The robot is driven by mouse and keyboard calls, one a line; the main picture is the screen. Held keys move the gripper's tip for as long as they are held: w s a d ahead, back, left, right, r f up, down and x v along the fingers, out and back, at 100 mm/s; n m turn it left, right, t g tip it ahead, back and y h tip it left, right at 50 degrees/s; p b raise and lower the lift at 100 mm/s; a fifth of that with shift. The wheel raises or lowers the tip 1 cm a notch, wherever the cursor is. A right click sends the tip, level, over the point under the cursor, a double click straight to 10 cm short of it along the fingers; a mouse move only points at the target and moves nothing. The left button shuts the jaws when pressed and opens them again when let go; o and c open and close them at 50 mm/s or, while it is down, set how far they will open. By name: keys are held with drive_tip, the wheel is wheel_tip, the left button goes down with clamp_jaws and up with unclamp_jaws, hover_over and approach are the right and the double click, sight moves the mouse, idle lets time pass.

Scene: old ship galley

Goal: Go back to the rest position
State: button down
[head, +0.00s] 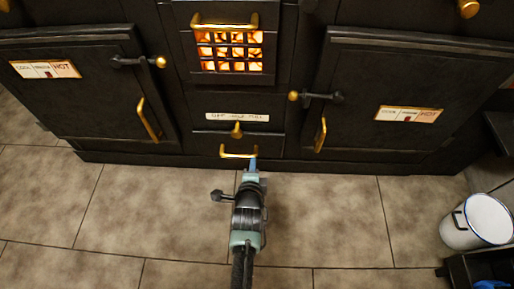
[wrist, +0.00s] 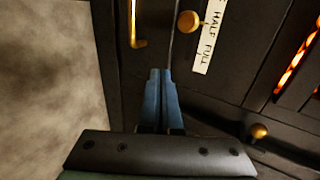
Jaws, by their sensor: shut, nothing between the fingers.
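My gripper (head: 252,165) is in front of the black stove (head: 285,110), close to the brass handle (head: 239,152) at the bottom middle of its front. In the wrist view my gripper (wrist: 161,72) shows its two blue fingers together with nothing between them. The brass handle (wrist: 137,25) shows at the top there, to the left of the fingertips. In the head view my fingertips overlap the handle's right end; I cannot tell if they touch it. The lower drawer (head: 236,144) looks closed below a label strip (head: 237,117).
Oven doors with brass handles (head: 149,120) (head: 320,135) stand closed on both sides. A glowing grate (head: 229,50) is above the middle. A white bucket (head: 478,222) stands on the floor at right, with a dark crate (head: 480,268) near it. The tiled floor at left is clear.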

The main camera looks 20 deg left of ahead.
drive_tip(key=shift+s, duration=0.1)
drive_tip(key=w+d+r+n+t+p, duration=0.1)
drive_tip(key=w+r+t, duration=0.15)
drive_tip(key=r, duration=0.85)
drive_tip(key=w+d+r+n+t+p, duration=0.1)
drive_tip(key=w+r+n, duration=0.15)
drive_tip(key=r, duration=0.75)
drive_tip(key=w+d+r+n+t+p, duration=0.15)
drive_tip(key=w+r, duration=0.25)
drive_tip(key=r, duration=0.7)
drive_tip(key=s+d+r+n+t+h+p, duration=0.1)
drive_tip(key=s+d+r+n+t, duration=0.15)
drive_tip(key=r, duration=0.95)
drive_tip(key=s+d+r+n+t+h+p, duration=0.1)
drive_tip(key=d+r+t+p, duration=0.15)
drive_tip(key=r, duration=0.95)
drive_tip(key=s+d+r+n+t+h+p, duration=0.1)
drive_tip(key=s+d+r+n+t, duration=0.2)
drive_tip(key=s+r, duration=0.8)
drive_tip(key=s+d+r+n+t+p, duration=0.25)
drive_tip(key=s+r, duration=0.45)
drive_tip(key=r, duration=0.8)
wheel_tip(320, 180, up, 37)
drive_tip(key=p, duration=3.7)
drive_tip(key=shift+w+d+n, duration=0.15)
drive_tip(key=shift+w+n, duration=0.05)
drive_tip(key=shift+n, duration=0.2)
